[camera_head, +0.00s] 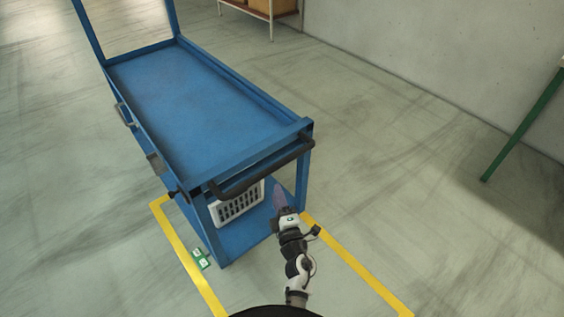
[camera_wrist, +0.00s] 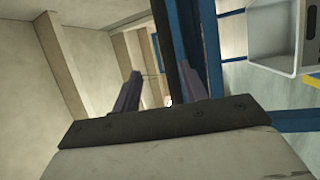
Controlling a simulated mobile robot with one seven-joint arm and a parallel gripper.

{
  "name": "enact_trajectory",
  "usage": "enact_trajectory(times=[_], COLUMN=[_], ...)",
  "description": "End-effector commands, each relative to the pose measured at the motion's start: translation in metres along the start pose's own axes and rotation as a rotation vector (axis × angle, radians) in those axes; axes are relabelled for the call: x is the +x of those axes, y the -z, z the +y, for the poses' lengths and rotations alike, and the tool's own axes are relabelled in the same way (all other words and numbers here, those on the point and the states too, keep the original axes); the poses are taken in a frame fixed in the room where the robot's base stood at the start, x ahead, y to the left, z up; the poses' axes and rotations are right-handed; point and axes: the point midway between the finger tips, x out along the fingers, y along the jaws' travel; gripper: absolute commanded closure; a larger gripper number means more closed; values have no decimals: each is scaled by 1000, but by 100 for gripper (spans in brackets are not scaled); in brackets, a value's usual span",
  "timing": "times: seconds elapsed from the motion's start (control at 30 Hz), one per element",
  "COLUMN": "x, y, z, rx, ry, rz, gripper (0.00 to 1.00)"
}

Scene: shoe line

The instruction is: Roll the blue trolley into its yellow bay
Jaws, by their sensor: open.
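The blue trolley (camera_head: 190,105) stands left of centre in the head view, its black handle bar (camera_head: 262,170) at the near end. Its near end is between the lines of the yellow bay (camera_head: 188,258); most of it extends beyond the bay's far end. My gripper (camera_head: 280,190) is open at the near end, just below the handle in the picture. In the wrist view, its two fingers (camera_wrist: 160,85) are apart, with a dark upright bar (camera_wrist: 164,40) between them in the picture and a blue post (camera_wrist: 208,50) beside it. I cannot tell whether the fingers straddle the bar.
A white basket (camera_head: 238,204) sits on the trolley's lower shelf. A green and white marker (camera_head: 201,259) is by the left yellow line. A green table leg (camera_head: 522,125) stands at right near the wall, and a rack (camera_head: 270,14) at the back. The bay's near floor is clear.

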Motion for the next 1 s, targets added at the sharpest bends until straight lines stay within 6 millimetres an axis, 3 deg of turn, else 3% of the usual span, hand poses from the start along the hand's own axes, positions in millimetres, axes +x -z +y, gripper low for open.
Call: enact_trajectory(times=[0.13, 0.27, 0.8, 1.0], x=[-9, -3, 98, 121], y=[-8, -8, -10, -10], z=[-9, -10, -12, -13], rx=[-17, -20, -20, -18], ry=[26, 28, 26, 27], rz=[-13, -15, -14, -14], gripper=[57, 57, 57, 57])
